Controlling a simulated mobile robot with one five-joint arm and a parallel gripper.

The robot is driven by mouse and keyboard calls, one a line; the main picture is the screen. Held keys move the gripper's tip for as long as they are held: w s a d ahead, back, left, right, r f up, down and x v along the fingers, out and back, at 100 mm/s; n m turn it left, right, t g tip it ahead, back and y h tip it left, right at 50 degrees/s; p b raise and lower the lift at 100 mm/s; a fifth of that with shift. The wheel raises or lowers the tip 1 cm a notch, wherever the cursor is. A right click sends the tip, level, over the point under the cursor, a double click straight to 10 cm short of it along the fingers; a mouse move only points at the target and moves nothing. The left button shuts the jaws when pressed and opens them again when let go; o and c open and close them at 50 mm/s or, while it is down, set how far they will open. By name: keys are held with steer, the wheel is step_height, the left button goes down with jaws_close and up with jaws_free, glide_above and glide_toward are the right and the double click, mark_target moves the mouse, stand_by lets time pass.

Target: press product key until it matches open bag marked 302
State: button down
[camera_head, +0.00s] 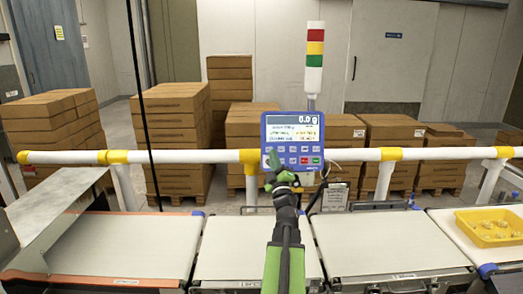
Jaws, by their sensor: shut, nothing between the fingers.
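A blue checkweigher panel (317,141) stands behind the belts, with a lit display (300,126) on top and small keys below. Key labels are also illegible, so I cannot tell which is the product key. My gripper (271,158) is shut and empty, with its tips at the left part of the key rows, covering some keys. I cannot tell whether it touches a key. No bag marked 302 can be made out.
A white rail with yellow joints (200,156) runs across behind the belts, at the panel's height. White belts (130,245) lie in front. A yellow tray (462,226) with small items sits at right. A red-yellow-green light tower (315,48) rises behind the panel. Stacked cartons (170,125) stand beyond.

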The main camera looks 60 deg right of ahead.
steer(key=shift+w+a, duration=0.1)
steer(key=shift+w, duration=0.05)
steer(key=b, duration=0.3)
glide_toward(268, 144)
steer(key=shift+w+d+r, duration=0.5)
steer(key=shift+w+r, duration=0.05)
steer(key=shift+r, duration=0.25)
steer(key=shift+w+d+r, duration=0.5)
steer(key=shift+r, duration=0.25)
stand_by(0.7)
steer(key=shift+w+d+f, duration=0.1)
steer(key=shift+w+d, duration=0.15)
steer(key=shift+d, duration=0.05)
steer(key=shift+w+d+f, duration=0.1)
steer(key=shift+w+d, duration=0.1)
steer(key=shift+d, duration=0.15)
stand_by(0.7)
steer(key=shift+s+a+r, duration=0.2)
steer(key=shift+s+a, duration=0.25)
steer(key=shift+a, duration=0.2)
steer(key=shift+p, duration=0.3)
